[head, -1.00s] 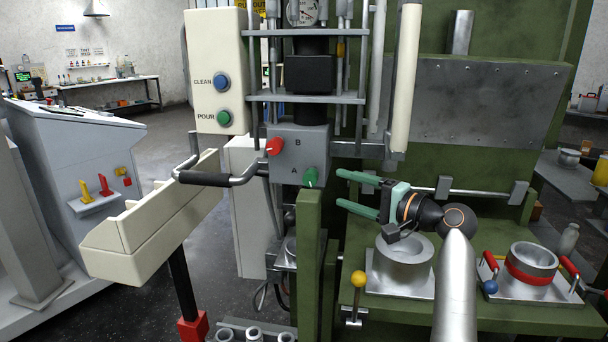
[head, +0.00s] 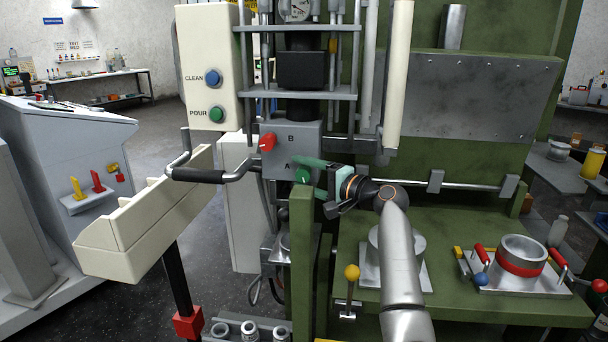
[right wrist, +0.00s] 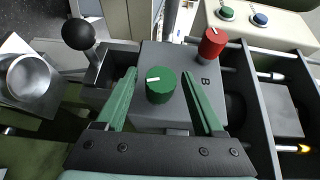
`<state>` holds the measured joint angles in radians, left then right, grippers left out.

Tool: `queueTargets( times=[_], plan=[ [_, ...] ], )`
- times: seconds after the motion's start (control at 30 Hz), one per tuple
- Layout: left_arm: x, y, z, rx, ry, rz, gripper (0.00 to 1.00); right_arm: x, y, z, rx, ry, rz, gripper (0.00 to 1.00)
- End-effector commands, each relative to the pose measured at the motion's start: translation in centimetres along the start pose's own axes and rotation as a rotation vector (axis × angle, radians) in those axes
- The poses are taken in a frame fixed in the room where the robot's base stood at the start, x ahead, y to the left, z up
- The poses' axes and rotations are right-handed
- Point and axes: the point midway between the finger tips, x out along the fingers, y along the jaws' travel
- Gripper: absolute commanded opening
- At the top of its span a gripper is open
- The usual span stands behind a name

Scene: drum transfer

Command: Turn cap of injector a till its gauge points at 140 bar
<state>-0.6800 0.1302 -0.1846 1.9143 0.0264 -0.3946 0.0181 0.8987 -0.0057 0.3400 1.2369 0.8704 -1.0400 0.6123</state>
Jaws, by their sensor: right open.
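The green cap A (head: 303,175) sits on the front of the grey injector block (head: 291,145), below the red cap B (head: 267,141). In the right wrist view the green cap (right wrist: 160,85), with a white mark on top, stands between the two green fingers of my right gripper (right wrist: 162,95). The fingers are apart on either side of it, and gaps show on both sides. In the head view my right gripper (head: 308,174) reaches the cap from the right. The gauge (head: 302,8) is cut off at the top edge, and its reading cannot be told. My left gripper is not in view.
A bar handle (head: 200,175) sticks out left of the injector block. A cream control box with a blue CLEAN button (head: 212,77) and green POUR button (head: 216,114) stands at upper left. A green post (head: 302,260) rises just below the cap.

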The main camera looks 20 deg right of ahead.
Motion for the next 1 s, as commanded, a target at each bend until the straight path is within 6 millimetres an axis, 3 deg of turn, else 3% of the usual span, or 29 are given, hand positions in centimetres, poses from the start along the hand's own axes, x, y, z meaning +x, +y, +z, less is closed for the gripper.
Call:
queueTargets(
  times=[0.07, 0.63, 0.87, 1.0],
  plan=[
    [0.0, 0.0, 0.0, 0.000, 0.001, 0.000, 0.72, 0.0, 0.0, 0.0, 0.000, 0.000, 0.000, 0.64],
    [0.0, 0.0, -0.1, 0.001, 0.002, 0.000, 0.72, 0.0, 0.0, 0.0, 0.000, 0.000, 0.000, 0.00],
    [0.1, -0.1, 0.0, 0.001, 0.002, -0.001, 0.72, 0.0, 0.1, 0.0, 0.003, 0.000, -0.003, 0.00],
    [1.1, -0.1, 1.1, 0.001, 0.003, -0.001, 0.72, 0.0, 0.6, 0.0, 0.035, 0.000, -0.056, 0.00]
  ],
)
